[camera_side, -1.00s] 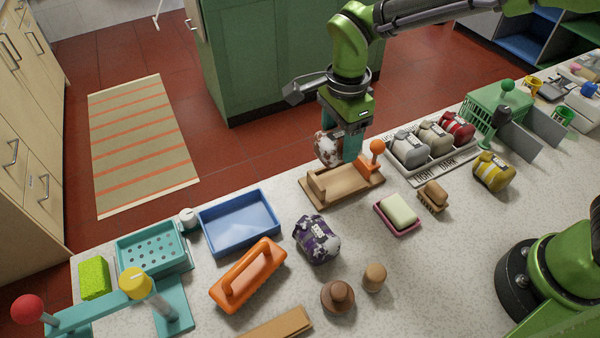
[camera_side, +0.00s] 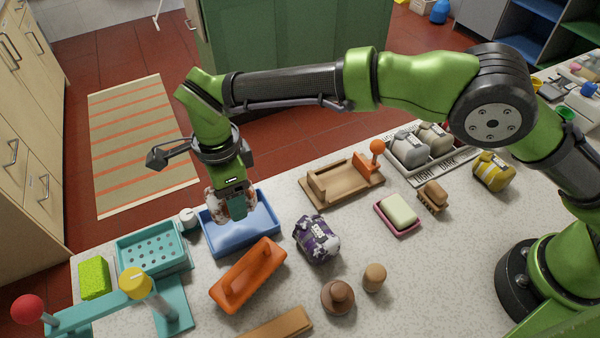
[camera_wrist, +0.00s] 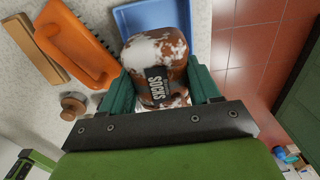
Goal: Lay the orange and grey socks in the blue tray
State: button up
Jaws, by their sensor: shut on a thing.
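My gripper (camera_side: 236,208) is shut on a rolled bundle of rust-orange and pale grey mottled socks (camera_side: 216,204). In the wrist view the bundle (camera_wrist: 155,62) sits between the two teal fingers, with a dark "SOCKS" label facing the camera. The blue tray (camera_side: 236,240) lies on the counter, and the bundle is over its back left part. I cannot tell whether the bundle touches the tray floor. Part of the tray is hidden behind the gripper; its blue corner also shows in the wrist view (camera_wrist: 140,17). No other socks show in the tray.
An orange brush (camera_side: 248,275) and purple-white socks (camera_side: 317,239) lie close in front of the tray.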

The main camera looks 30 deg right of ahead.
jog(key=shift+f, duration=2.7)
